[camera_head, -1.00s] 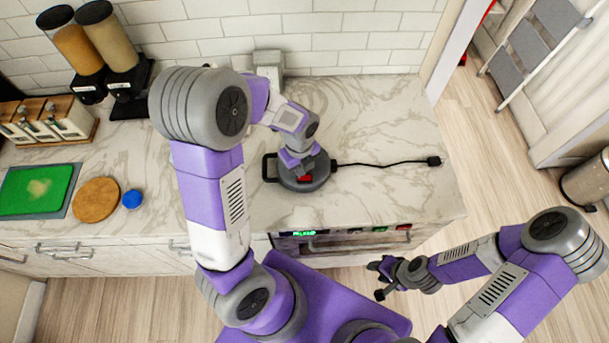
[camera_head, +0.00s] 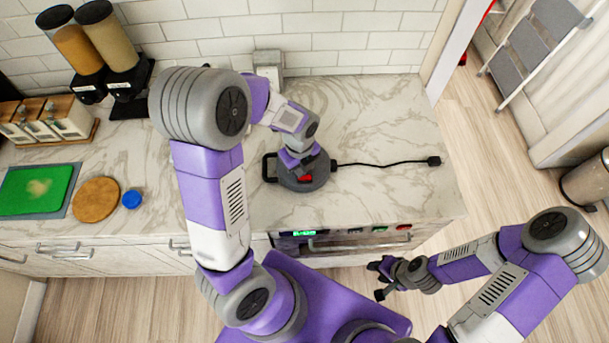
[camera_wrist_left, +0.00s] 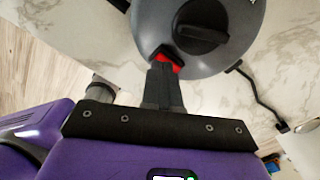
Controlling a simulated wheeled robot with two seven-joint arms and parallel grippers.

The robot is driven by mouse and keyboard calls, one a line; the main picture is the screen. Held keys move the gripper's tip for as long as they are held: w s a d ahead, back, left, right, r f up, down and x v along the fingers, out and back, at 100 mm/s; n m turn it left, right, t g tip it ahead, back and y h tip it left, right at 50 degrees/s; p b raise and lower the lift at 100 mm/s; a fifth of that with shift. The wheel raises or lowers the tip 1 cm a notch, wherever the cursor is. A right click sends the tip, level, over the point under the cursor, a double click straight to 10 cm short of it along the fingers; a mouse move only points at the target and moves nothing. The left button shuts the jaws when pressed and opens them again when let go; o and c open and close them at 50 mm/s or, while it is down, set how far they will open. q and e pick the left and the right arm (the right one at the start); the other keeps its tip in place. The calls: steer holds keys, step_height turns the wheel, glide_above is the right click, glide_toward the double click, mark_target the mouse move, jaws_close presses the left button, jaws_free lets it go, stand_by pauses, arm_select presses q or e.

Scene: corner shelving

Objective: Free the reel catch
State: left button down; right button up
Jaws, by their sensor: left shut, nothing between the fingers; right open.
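The cable reel (camera_head: 318,183) is a round dark grey drum lying on the marble counter, with a black handle (camera_head: 268,168) on its left. It also shows in the left wrist view (camera_wrist_left: 225,60), with a black knob on its top. A red catch (camera_head: 305,178) sits at the reel's near rim; it also shows in the left wrist view (camera_wrist_left: 166,60), partly covered by my fingers. My left gripper (camera_wrist_left: 162,70) is shut with its fingertips at the red catch; I cannot tell whether they touch. My right gripper (camera_head: 377,281) is open and empty, in front of the counter.
A black cable (camera_head: 385,163) runs right from the reel to a plug (camera_head: 434,161). A green cutting board (camera_head: 35,190), a round wooden board (camera_head: 96,199) and a blue lid (camera_head: 132,199) lie at the left. The counter right of the reel is mostly clear.

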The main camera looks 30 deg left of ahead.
arm_select(q)
steer(key=shift+f+b, duration=0.8)
steer(key=shift+f, duration=0.2)
steer(key=shift+r, duration=0.1)
stand_by(0.3)
steer(key=shift+r+p, duration=2.95)
steer(key=shift+r, duration=0.55)
steer(key=shift+f, duration=0.1)
